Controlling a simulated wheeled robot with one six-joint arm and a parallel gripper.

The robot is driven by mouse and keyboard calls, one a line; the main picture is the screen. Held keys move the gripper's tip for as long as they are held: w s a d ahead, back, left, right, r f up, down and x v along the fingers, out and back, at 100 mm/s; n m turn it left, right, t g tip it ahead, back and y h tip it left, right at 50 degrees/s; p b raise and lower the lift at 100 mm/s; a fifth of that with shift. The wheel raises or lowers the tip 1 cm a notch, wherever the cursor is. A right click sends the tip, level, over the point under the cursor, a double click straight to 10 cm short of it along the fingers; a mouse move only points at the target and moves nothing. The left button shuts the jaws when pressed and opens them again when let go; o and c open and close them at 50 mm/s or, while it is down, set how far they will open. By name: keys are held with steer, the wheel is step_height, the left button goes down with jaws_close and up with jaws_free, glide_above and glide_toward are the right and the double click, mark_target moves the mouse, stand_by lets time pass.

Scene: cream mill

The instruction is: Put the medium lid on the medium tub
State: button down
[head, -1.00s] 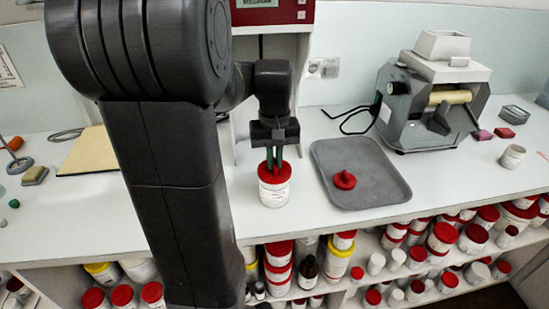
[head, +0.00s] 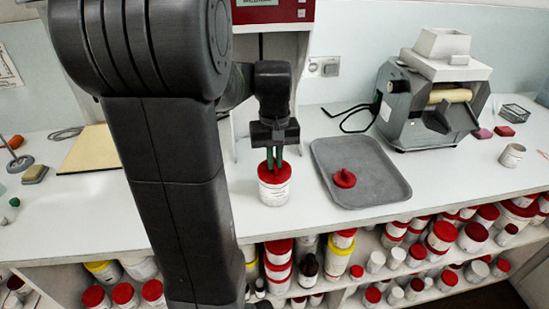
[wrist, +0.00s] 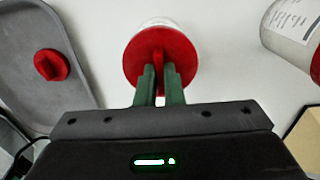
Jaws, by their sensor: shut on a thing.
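A white tub (head: 273,195) with a printed label stands upright on the white counter. A red lid (head: 275,172) sits on top of it and appears level and seated on the rim. My gripper (head: 275,159) points down over the tub, its green fingers shut on the lid's raised grip. In the wrist view the same red lid (wrist: 145,67) is below the gripper (wrist: 160,85), with the fingers on either side of its grip. The fingers hide part of the lid. Only a little of the white tub (wrist: 160,24) shows past the lid there.
A grey tray (head: 380,185) to the right holds a smaller red lid (head: 344,179). A grey machine (head: 420,110) stands at the back right. A labelled container with a red end (wrist: 292,25) shows at the wrist view's upper right. Shelves below hold several tubs.

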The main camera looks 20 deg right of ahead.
stand_by(0.3)
steer(key=c, duration=1)
jaws_free()
steer(key=shift+r+p, duration=2.1)
steer(key=shift+r, duration=0.15)
jaws_close()
steer(key=shift+f, duration=0.2)
